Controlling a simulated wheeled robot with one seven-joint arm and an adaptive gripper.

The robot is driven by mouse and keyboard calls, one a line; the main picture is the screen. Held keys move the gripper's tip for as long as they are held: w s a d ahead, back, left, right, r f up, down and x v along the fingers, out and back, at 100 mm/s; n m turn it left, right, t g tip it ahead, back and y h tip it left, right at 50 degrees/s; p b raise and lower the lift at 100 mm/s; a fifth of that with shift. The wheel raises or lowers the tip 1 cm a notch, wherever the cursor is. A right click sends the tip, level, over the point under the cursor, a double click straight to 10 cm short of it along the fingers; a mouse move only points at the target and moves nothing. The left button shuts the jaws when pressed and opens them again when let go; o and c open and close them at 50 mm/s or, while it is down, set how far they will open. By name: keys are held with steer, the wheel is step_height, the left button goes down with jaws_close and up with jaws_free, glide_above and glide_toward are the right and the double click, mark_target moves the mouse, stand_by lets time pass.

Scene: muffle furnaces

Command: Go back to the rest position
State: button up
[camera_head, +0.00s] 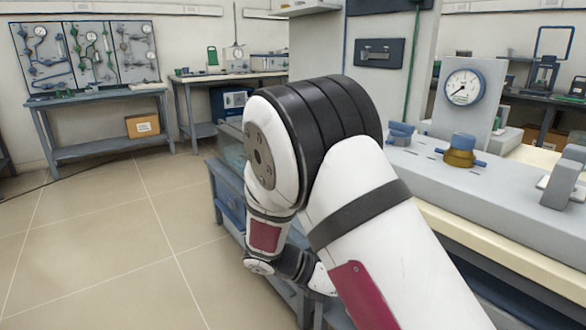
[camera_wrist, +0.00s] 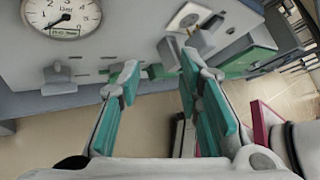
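My gripper (camera_wrist: 158,75) shows in the wrist view with its two teal-padded fingers apart and nothing between them. In the head view my white and black arm rises in the middle, bends over and reaches down beside the bench; the gripper's fingers cannot be made out there. In the wrist view a grey panel with a round dial gauge (camera_wrist: 62,14) lies beyond the fingers, at the upper left.
A grey bench unit (camera_head: 500,178) at the right carries a gauge (camera_head: 464,87), a brass and blue valve (camera_head: 461,150) and a grey block (camera_head: 562,185). A blue workbench (camera_head: 110,97) with a cardboard box (camera_head: 142,125) stands back left. The tiled floor (camera_head: 110,240) at left is clear.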

steer(key=s+d+r+m+g+y, duration=0.1)
steer(key=s+d+r+m+y, duration=0.25)
steer(key=s+r+m, duration=0.4)
steer(key=s+d+r+m+g+y, duration=0.1)
steer(key=s+d+r+m+y, duration=0.25)
steer(key=s+r+m, duration=0.35)
steer(key=s+a+r+m+t+y, duration=0.1)
steer(key=s+a+m+t+y, duration=0.15)
steer(key=s+m, duration=0.4)
steer(key=s+a+r+m+t+y, duration=0.1)
steer(key=s+r+m+y, duration=0.15)
steer(key=s, duration=0.75)
step_height(320, 180, up, 39)
steer(key=t+p, duration=0.3)
steer(key=p, duration=3.5)
steer(key=shift+d+m+y, duration=0.15)
steer(key=shift+m+y, duration=0.25)
steer(key=shift+m, duration=0.05)
steer(key=shift+s+t, duration=0.1)
steer(key=shift+t, duration=0.15)
